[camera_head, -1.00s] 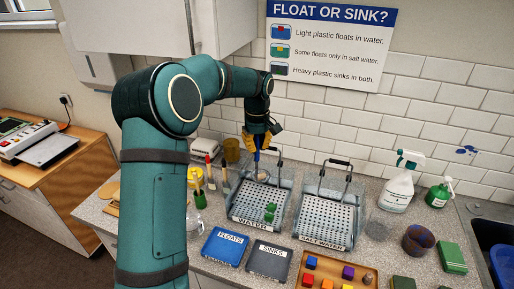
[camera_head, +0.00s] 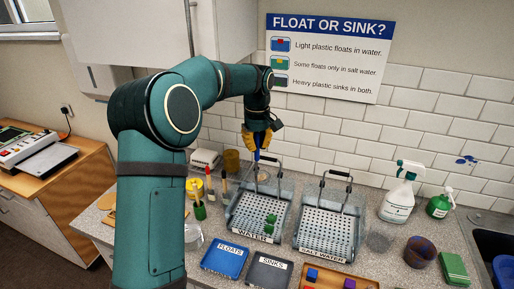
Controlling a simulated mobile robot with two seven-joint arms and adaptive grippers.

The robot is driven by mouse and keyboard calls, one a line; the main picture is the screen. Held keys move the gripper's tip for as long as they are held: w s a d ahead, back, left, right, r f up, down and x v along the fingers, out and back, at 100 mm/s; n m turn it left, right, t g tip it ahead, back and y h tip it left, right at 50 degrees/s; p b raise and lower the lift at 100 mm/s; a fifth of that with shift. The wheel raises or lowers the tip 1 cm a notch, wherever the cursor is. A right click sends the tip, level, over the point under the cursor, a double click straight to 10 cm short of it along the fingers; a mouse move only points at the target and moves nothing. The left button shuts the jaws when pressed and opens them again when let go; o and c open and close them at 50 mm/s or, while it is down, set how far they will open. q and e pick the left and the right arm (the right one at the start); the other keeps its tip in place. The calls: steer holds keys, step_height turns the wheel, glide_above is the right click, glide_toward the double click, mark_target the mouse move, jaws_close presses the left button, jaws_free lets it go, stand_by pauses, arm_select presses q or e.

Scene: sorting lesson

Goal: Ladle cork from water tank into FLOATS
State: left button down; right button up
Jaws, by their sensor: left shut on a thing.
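My left gripper (camera_head: 257,148) is above the back left part of the WATER tank (camera_head: 234,225). Its yellow fingers are shut on the blue handle of a ladle (camera_head: 256,158). The ladle hangs down steeply toward the tank's back left corner; its lower end is small and hard to make out. Green blocks (camera_head: 270,220) show in the tank's perforated basket. I cannot make out the cork. The blue FLOATS tray (camera_head: 222,264) lies in front of the tank, with no cork visible on it. My right gripper is not in view.
The SALT WATER tank (camera_head: 327,252) stands to the right of the WATER tank, and both have raised basket handles. The dark SINKS tray (camera_head: 268,275) is beside FLOATS. A wooden tray (camera_head: 370,285) of coloured blocks is at the front.

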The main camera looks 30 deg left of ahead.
arm_select(q)
steer(key=shift+r, duration=1.15)
stand_by(1.8)
